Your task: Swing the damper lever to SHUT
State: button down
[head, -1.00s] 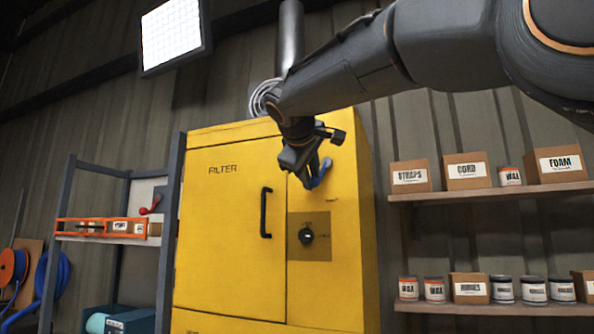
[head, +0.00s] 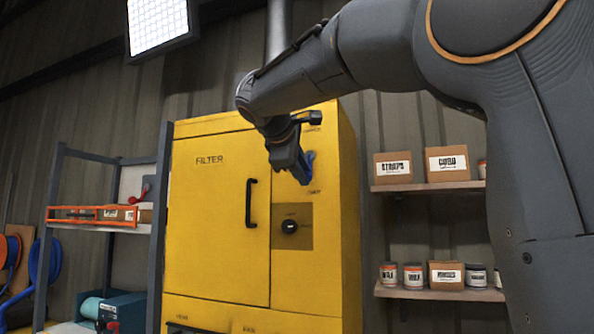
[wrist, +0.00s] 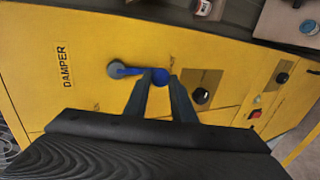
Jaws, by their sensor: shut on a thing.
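The blue damper lever (head: 309,163) is on the upper right of the front of the yellow FILTER cabinet (head: 218,230). In the wrist view the lever (wrist: 133,71) runs from a grey hub to a round blue knob, beside the DAMPER label (wrist: 65,67). It points away from that label, which is roughly downward on the cabinet. My gripper (head: 299,178) is at the lever and partly hides it in the head view. In the wrist view my gripper (wrist: 160,82) has its two fingers closed on the blue knob. Small markings near the lever are too blurred to read surely.
A black dial (head: 289,226) sits on a dark plate below the lever. A black door handle (head: 250,203) sticks out to the left. Shelves with boxes (head: 447,164) and cans stand to the right. A rack with an orange-edged shelf (head: 97,215) stands left.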

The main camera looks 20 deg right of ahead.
jog(key=shift+f, duration=0.25)
jog(key=c, duration=1.5)
grip_release()
jog(key=shift+c, duration=0.2)
jog(key=shift+r, duration=0.15)
jog(key=b+v, duration=0.2)
jog(key=v, duration=0.5)
jog(key=shift+s+a+r+b, duration=0.2)
jog(key=shift+s+b, duration=0.1)
jog(key=shift+b, duration=0.1)
jog(key=shift+f, duration=0.1)
